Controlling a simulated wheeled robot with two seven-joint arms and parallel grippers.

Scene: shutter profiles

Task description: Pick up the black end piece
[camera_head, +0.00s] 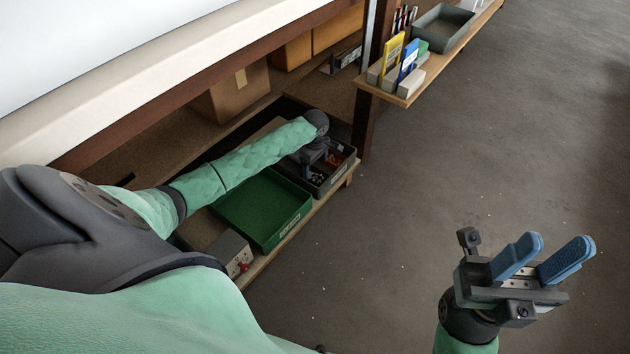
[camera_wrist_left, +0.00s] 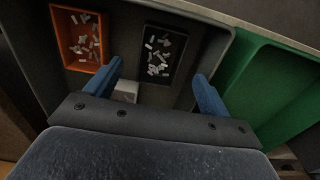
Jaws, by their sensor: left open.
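My left gripper (camera_head: 316,158) reaches down into a dark grey bin (camera_head: 346,170) on the low shelf. In the left wrist view, its two blue fingers (camera_wrist_left: 160,88) are apart with nothing held between them. Beyond the fingers, a black tray (camera_wrist_left: 180,68) holds several small pale pieces (camera_wrist_left: 158,58). An orange tray (camera_wrist_left: 66,60) to its left also holds several small pale pieces (camera_wrist_left: 84,42). I cannot pick out a black end piece for certain. My right gripper (camera_head: 560,246) is open and empty above the floor, at the right of the head view.
A green bin (camera_head: 262,210) stands next to the dark bin; it also shows in the left wrist view (camera_wrist_left: 270,85). A grey box with red parts (camera_head: 232,252) is nearer. A dark post (camera_head: 372,100) and a side shelf (camera_head: 408,98) stand beyond. The floor is clear.

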